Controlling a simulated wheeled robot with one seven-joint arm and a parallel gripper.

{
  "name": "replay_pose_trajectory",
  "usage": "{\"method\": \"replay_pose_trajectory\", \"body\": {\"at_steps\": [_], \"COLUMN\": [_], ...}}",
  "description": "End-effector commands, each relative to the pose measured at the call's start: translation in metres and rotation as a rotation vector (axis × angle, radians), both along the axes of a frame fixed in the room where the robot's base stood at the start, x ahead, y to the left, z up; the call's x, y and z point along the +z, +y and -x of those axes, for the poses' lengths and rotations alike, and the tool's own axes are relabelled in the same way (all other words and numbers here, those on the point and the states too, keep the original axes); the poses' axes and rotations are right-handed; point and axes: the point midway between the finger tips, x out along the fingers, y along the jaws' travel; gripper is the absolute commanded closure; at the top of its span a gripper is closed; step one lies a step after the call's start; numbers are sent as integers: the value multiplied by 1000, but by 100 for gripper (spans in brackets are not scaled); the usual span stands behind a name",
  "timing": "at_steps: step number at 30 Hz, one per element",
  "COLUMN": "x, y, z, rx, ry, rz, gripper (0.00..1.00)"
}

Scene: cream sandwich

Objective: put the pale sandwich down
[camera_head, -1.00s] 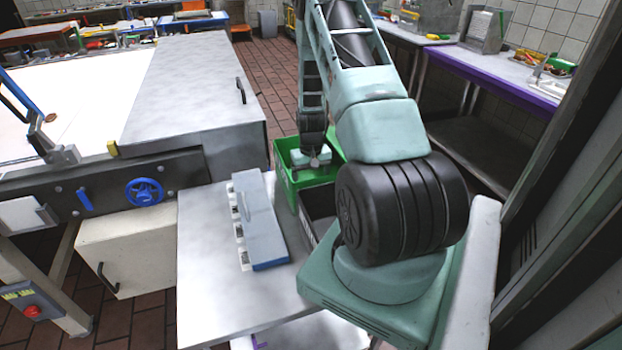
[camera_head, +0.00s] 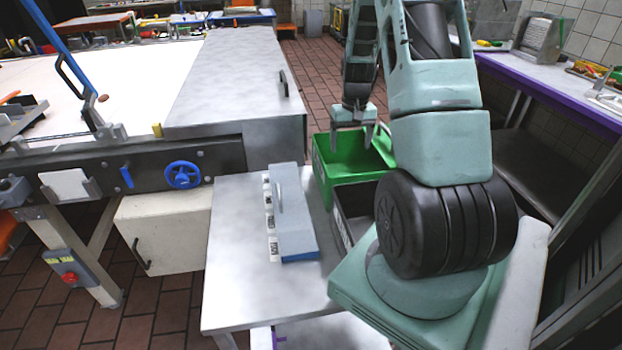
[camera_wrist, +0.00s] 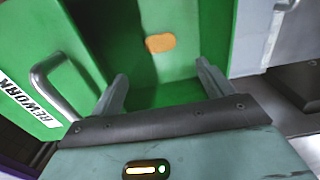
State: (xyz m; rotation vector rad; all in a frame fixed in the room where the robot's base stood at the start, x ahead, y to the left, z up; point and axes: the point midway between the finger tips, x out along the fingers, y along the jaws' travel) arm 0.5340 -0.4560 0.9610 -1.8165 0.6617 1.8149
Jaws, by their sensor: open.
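The pale sandwich (camera_wrist: 160,43), a small tan-orange oval, lies inside the green bin (camera_wrist: 60,60) marked REWORK in the wrist view. My gripper (camera_wrist: 161,72) is open, its two fingers apart with nothing between them, and the sandwich shows beyond the fingertips, clear of them. In the head view my gripper (camera_head: 353,144) hangs over the green bin (camera_head: 322,180) with its fingers pointing down. The sandwich is hidden by the bin's wall in the head view.
A dark grey bin (camera_head: 342,225) stands right beside the green one. A steel table (camera_head: 235,255) to the left carries a long grey-blue case (camera_head: 292,215). A conveyor with a white belt (camera_head: 130,70) and a steel hood (camera_head: 225,80) stands further left.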

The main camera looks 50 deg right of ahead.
Motion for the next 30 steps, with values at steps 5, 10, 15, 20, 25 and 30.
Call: {"method": "replay_pose_trajectory", "body": {"at_steps": [5, 10, 15, 20, 25, 30], "x": [4, 28, 68, 98, 116, 122], "y": [10, 93, 250, 387, 480, 513], "z": [-7, -49, -70, -28, 57, 121], "rx": [21, 181, 485, 797, 1105, 1303], "ry": [-4, -32, -60, -60, -48, -38], "rz": [-3, -27, -67, -87, -79, -54], "gripper": [20, 20, 20, 20, 20, 20]}}
